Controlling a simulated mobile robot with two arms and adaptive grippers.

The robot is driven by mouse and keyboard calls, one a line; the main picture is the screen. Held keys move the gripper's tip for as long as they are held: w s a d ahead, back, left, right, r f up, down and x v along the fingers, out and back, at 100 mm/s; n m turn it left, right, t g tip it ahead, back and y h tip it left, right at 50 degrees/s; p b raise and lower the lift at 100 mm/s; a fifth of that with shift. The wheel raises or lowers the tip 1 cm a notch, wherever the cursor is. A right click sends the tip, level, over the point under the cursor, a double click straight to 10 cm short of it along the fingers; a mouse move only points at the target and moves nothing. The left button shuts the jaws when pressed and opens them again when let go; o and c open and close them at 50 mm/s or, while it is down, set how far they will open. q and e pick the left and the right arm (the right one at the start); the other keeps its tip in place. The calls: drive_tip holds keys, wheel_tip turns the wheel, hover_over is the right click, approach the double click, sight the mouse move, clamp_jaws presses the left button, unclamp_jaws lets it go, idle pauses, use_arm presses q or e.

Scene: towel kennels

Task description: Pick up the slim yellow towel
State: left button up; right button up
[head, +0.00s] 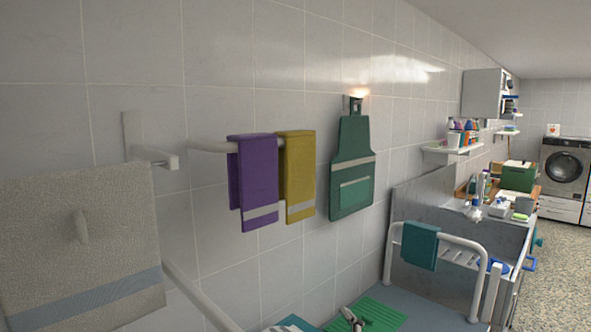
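The slim yellow towel (297,165) hangs over a white wall rail (213,147) in the head view. It has a pale stripe near its lower edge. A purple towel (257,180) hangs on the same rail just to its left, close beside it. Neither of my grippers can be made out in this view.
A green apron (352,165) hangs on a hook to the right. A large beige towel (80,235) fills the near left. A teal towel (420,245) hangs on a white rail at lower right, near a green mat (378,313). Shelves and a washing machine (565,168) stand farther back.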

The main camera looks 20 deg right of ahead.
drive_tip(key=w+a+r+n+t+y, duration=0.1)
drive_tip(key=w+a+r+n+y, duration=0.1)
drive_tip(key=r+n+y, duration=0.55)
drive_tip(key=w+a+r+n+t+y, duration=0.1)
drive_tip(key=w+r+n+y, duration=0.15)
drive_tip(key=r+n, duration=0.95)
drive_tip(key=w+a+r+n+t+y, duration=0.1)
drive_tip(key=w+a+r+n+y, duration=0.1)
drive_tip(key=r+n+y, duration=0.75)
drive_tip(key=n+g+h, duration=0.2)
drive_tip(key=n+h, duration=0.1)
drive_tip(key=h, duration=0.6)
approach(303, 157)
drive_tip(key=shift+h, duration=0.35)
drive_tip(key=w+p, duration=0.1)
drive_tip(key=p, duration=0.1)
drive_tip(key=w+a+p, duration=0.1)
drive_tip(key=p, duration=0.1)
drive_tip(key=w+a+r+p, duration=0.1)
drive_tip(key=w, duration=0.1)
drive_tip(key=shift+r+p, duration=0.1)
drive_tip(key=shift+p, duration=0.3)
drive_tip(key=p+x, duration=0.3)
drive_tip(key=x, duration=0.1)
drive_tip(key=shift+w+d+f, duration=0.1)
drive_tip(key=shift+f, duration=0.15)
drive_tip(key=shift+w+f, duration=0.1)
drive_tip(key=shift+w, duration=0.1)
drive_tip(key=c, duration=0.9)
